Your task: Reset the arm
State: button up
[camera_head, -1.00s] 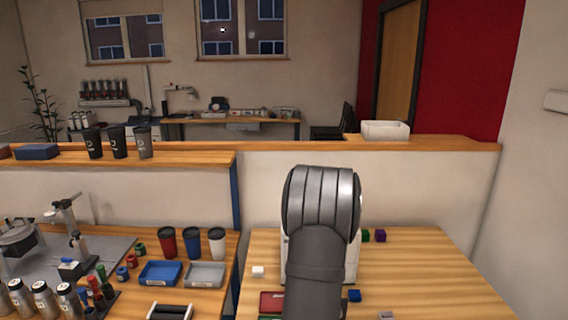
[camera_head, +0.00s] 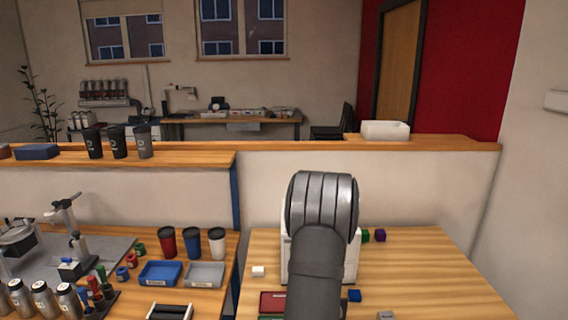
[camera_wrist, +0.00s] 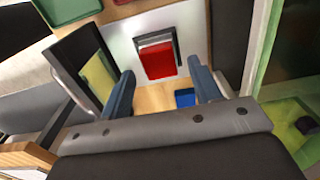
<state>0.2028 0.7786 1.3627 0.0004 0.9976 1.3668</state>
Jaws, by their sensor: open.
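My arm (camera_head: 322,215) rises in front of a white box-shaped unit (camera_head: 349,262) on the right-hand wooden table and hides most of it; my gripper is not visible in the head view. In the wrist view my gripper (camera_wrist: 163,88) has its two blue-grey fingers wide apart with nothing held between them. Beyond the fingers is a white surface with a red square (camera_wrist: 160,62) set in a dark frame. A small blue piece (camera_wrist: 185,97) shows near the right finger.
The left bench holds cups, a blue tray (camera_head: 160,272), a grey tray (camera_head: 205,274) and bottles. The table's right side is mostly clear.

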notch_tip(320, 180, up, 2)
jog(key=shift+r, duration=0.1)
jog(key=s+d+r, duration=0.7)
jog(key=s+d, duration=0.1)
jog(key=d, duration=0.1)
jog(key=s+d+f, duration=0.5)
jog(key=s+d, duration=0.1)
jog(key=d, duration=0.3)
send_over(359, 314)
jog(key=f, duration=0.6)
jog(key=shift+s+d, duration=0.15)
jog(key=shift+s, duration=0.1)
jog(key=f, duration=0.3)
jog(key=shift+w, duration=0.25)
jog(key=shift+f, duration=0.5)
